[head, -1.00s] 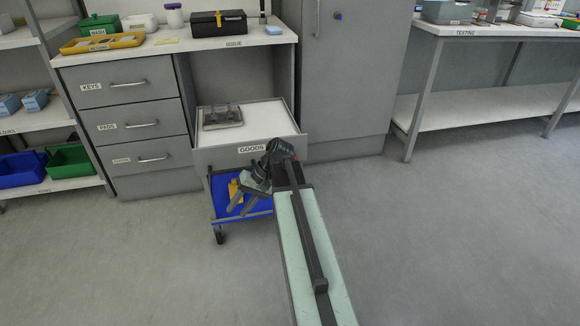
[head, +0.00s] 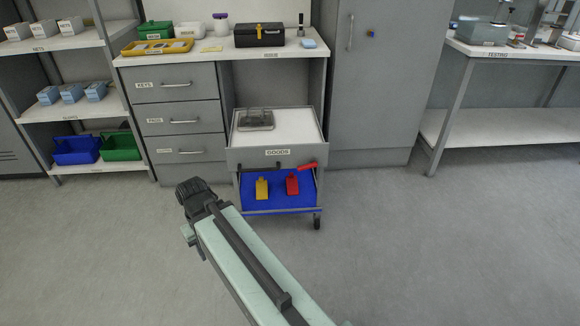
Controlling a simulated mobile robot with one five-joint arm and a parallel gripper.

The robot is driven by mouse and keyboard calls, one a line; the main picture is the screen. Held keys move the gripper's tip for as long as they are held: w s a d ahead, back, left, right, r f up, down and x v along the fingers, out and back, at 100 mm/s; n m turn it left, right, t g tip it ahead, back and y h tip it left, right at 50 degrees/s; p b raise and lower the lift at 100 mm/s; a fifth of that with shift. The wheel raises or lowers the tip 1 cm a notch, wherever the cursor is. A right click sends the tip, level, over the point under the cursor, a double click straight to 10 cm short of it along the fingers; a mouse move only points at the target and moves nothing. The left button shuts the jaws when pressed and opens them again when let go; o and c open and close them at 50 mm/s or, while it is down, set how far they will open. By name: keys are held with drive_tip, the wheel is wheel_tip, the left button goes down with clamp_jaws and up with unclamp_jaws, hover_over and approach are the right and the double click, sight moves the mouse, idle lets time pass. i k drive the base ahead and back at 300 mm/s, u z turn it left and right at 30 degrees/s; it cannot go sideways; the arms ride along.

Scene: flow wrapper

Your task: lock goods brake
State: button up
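The goods trolley (head: 247,158), labelled GOODS, stands in the bay under the counter. Its upper tray is pale and its lower deck is blue. A brake lever with a red grip (head: 306,166) lies roughly level across its front, just below the label, with the grip at the right end. My gripper (head: 188,236) is low and left of the trolley, apart from it. My arm and its dark wrist hide most of the gripper, so its fingers cannot be made out.
A grey metal fixture (head: 256,119) sits on the trolley's upper tray. A yellow tag (head: 262,188) and a red tag (head: 292,184) are at its lower deck. Drawers (head: 180,120) stand left of the bay, a tall cabinet (head: 375,90) right. The floor in front is open.

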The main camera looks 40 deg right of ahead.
sight(314, 162)
drive_tip(key=u, duration=2.1)
drive_tip(key=k, duration=1.05)
drive_tip(key=z, duration=0.95)
drive_tip(key=i, duration=1)
drive_tip(key=u, duration=0.05)
